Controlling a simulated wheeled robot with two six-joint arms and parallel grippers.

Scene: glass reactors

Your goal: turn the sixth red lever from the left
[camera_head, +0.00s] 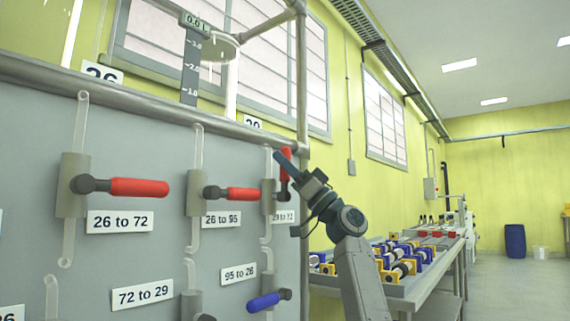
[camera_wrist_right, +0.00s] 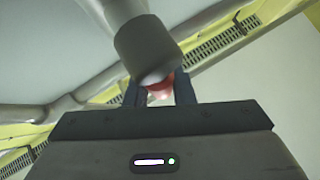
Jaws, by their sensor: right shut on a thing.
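Three red levers show on the grey panel in the head view. The left lever (camera_head: 138,187) and the middle lever (camera_head: 242,194) point level to the right. The rightmost red lever (camera_head: 285,160) stands upright on its valve above a label partly reading "72". My right gripper (camera_head: 285,166) is at this rightmost lever, shut on it. In the right wrist view, the red lever (camera_wrist_right: 161,90) sits between my two dark fingers, mostly hidden behind a grey cylinder (camera_wrist_right: 147,45). I cannot tell from the head view whether it is the sixth from the left. My left gripper is not in view.
A blue lever (camera_head: 268,301) is lower on the panel. Metal pipes frame the panel, with a vertical post (camera_head: 303,90) close to my right gripper. A table (camera_head: 408,290) with blue and yellow devices stands behind my right arm. Open floor lies at the far right.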

